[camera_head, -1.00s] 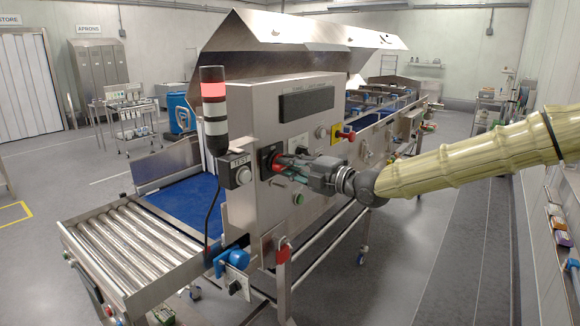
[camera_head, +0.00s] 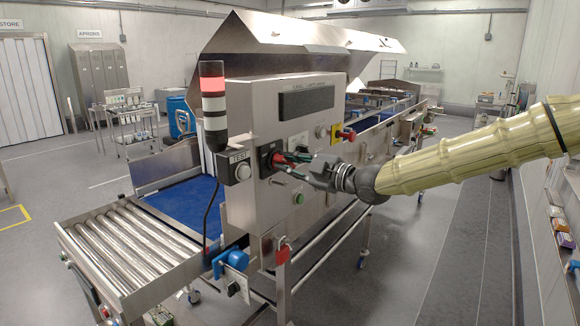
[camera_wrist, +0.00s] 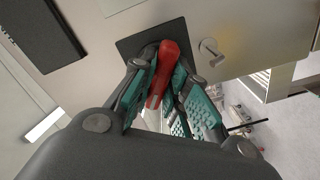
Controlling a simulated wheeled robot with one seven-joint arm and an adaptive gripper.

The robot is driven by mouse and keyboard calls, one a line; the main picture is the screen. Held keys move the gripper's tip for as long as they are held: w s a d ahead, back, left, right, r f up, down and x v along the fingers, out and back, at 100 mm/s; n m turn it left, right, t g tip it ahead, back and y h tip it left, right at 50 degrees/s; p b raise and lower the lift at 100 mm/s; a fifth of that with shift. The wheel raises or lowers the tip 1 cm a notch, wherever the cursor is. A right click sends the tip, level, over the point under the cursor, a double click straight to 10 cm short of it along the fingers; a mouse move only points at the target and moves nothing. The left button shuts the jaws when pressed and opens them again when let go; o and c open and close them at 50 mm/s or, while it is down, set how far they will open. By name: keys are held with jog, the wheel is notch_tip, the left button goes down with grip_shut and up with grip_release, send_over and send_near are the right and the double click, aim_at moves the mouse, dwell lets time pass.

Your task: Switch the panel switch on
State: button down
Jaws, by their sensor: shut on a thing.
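The panel switch (camera_wrist: 167,66) is a red handle on a dark backing plate (camera_wrist: 128,45), fixed to the steel control panel (camera_head: 262,120). In the wrist view the handle lies between the two green-padded fingers of my gripper (camera_wrist: 161,85), which is shut on it. In the head view my gripper (camera_head: 294,165) reaches the panel from the right, and the red of the switch (camera_head: 276,160) shows at its fingertips. The fingers partly hide the handle, and I cannot read any on or off marking.
A TEST box (camera_head: 240,170) with a white button sits left of the switch. A green button (camera_head: 299,198) is below, and a red and yellow switch (camera_head: 345,134) is to the right. A light tower (camera_head: 213,95) with a red top stands at the panel's left edge.

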jog(key=m+p, duration=0.1)
jog(key=m, duration=0.4)
jog(key=shift+m, duration=0.3)
jog(key=m+p, duration=0.1)
jog(key=m, duration=0.4)
jog(key=shift+p, duration=0.3)
jog(key=c, duration=1.4)
grip_release()
jog(key=v, duration=1.2)
jog(key=shift+d, duration=0.1)
